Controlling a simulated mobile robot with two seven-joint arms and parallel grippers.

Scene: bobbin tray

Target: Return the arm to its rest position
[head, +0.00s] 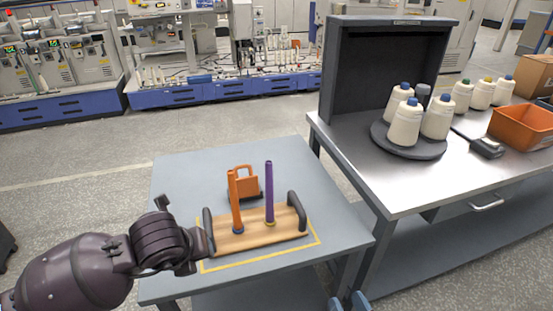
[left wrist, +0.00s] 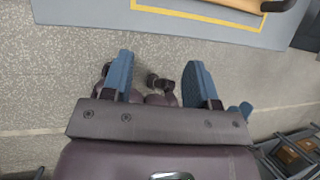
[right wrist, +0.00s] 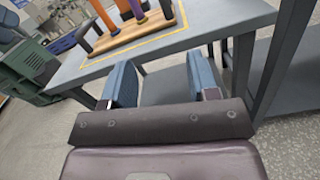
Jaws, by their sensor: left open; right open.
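My right gripper (head: 348,303) shows at the bottom edge of the head view as two blue fingertips set apart. In the right wrist view the right gripper (right wrist: 163,84) is open and empty, in front of the small table's edge. My left gripper (left wrist: 160,80) is open and empty in the left wrist view, over the floor beside the table. In the head view my left arm comes in from the left, and its gripper is hidden. A wooden tray (head: 285,232) with dark handles stands on the grey table (head: 185,180), bearing an upright orange bobbin (head: 236,200) and a purple bobbin (head: 269,190).
An orange holder (head: 243,185) stands behind the tray. Yellow tape (head: 260,260) frames the tray. To the right, a metal workbench (head: 390,185) bears a dark upright panel (head: 385,75), white yarn cones (head: 405,122) on a round base, and an orange bin (head: 520,127). Machines line the back.

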